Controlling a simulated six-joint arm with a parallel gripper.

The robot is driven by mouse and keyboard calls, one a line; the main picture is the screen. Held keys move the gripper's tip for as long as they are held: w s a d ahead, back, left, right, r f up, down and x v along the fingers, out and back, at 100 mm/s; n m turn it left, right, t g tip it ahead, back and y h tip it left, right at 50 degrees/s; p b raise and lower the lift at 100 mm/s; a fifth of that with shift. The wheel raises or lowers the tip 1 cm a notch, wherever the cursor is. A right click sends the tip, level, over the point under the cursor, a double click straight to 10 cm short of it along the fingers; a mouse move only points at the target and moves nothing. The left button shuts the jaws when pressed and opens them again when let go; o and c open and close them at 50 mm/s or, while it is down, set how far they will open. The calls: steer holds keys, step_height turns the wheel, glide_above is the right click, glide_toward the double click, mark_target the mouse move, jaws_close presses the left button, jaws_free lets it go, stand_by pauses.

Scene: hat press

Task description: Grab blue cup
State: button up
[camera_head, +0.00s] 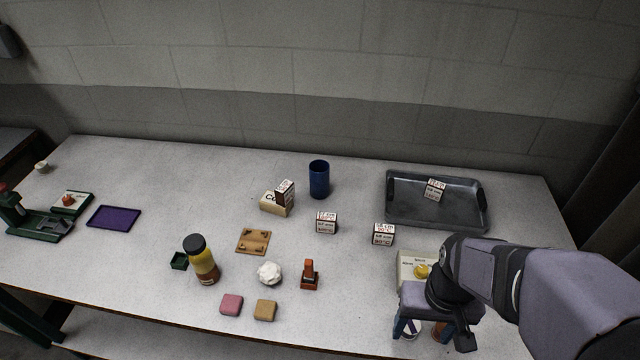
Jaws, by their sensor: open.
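The blue cup (319,180) stands upright at the back middle of the table, its dark open rim facing up. My gripper (428,336) is at the lower right, near the table's front edge. It is open, and no object shows held in it, though the arm hides part of that area. It is well apart from the cup, to the right of it and nearer the front.
Small labelled boxes (326,222) and a cream block (277,204) stand close to the cup. A grey tray (392,212) lies to its right. A bottle (203,262), a white crumpled ball (269,272) and a red-orange stamp-like object (310,274) stand nearer the front.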

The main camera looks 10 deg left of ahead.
steer(key=shift+o, duration=0.4)
steer(key=n+t+y+p, duration=0.2)
steer(key=t+y, duration=0.1)
steer(key=t, duration=1.1)
glide_toward(320, 177)
steer(key=w, duration=0.4)
steer(key=shift+w+a+f+p, duration=0.55)
steer(key=shift+w+f, duration=0.25)
steer(key=shift+f, duration=0.05)
steer(key=shift+w, duration=0.1)
steer(key=shift+p+x, duration=1.1)
steer(key=shift+x, duration=1.4)
steer(key=shift+f, duration=0.2)
steer(key=shift+c, duration=0.7)
